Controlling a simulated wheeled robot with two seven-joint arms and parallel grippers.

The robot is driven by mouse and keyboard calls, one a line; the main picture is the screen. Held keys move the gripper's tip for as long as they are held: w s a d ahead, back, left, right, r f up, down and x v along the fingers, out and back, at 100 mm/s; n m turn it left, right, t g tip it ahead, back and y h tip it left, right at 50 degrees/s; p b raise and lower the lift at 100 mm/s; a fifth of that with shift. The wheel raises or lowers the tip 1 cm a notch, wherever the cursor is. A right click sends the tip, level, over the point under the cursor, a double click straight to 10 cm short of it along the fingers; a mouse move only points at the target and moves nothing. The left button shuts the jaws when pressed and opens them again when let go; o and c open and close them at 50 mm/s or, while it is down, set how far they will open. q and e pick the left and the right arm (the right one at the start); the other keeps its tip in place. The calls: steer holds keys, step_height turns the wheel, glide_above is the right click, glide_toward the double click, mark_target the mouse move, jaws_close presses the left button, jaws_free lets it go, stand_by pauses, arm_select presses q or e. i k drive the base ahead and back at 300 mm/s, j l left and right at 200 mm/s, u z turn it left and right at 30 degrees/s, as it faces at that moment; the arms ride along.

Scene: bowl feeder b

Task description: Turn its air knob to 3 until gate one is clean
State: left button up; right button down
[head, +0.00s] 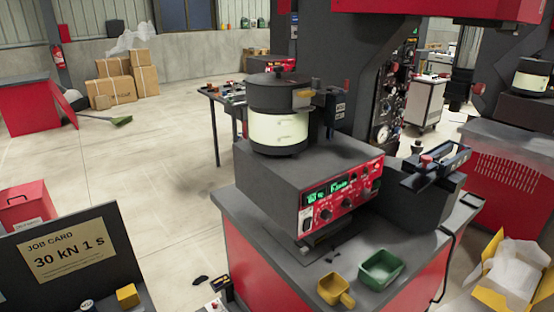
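The bowl feeder (277,97), a dark drum with a cream band, stands on a grey control box (265,175). The box's red front panel (340,197) carries green lit displays, a switch and several dark knobs, one of them a knob (325,215) at the lower left. The knob labels and settings are too small to read, so I cannot tell which is the air knob. A small brown-grey fitting (303,97) sits at the bowl's right rim; I cannot tell whether it is gate one or how clean it is. Neither of my grippers shows.
A yellow scoop (335,290) and a green tray (381,270) lie on the bench before the panel. A dark machine block (430,185) stands right of the box. A job card (68,256) reading "30 kN 1 s" is at lower left. An open yellow carton (515,275) is at right.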

mark_target(366, 193)
steer(key=l+u, duration=0.15)
steer(key=u, duration=0.3)
steer(key=i+l+u, duration=0.1)
steer(key=l+u, duration=0.15)
steer(key=u, duration=0.2)
steer(key=l+u, duration=0.25)
steer(key=l, duration=0.3)
steer(key=l+u, duration=0.2)
steer(key=l, duration=0.4)
steer(key=k+l+u, duration=0.25)
steer(key=l, duration=0.3)
steer(key=k+l, duration=0.1)
steer(key=l, duration=0.4)
steer(key=k+l, duration=0.1)
steer(key=l, duration=0.4)
steer(key=l+u, duration=0.1)
steer(key=l, duration=0.4)
steer(key=k+l, duration=0.15)
steer(key=l, duration=0.35)
steer(key=k+l, duration=0.15)
steer(key=l, duration=0.35)
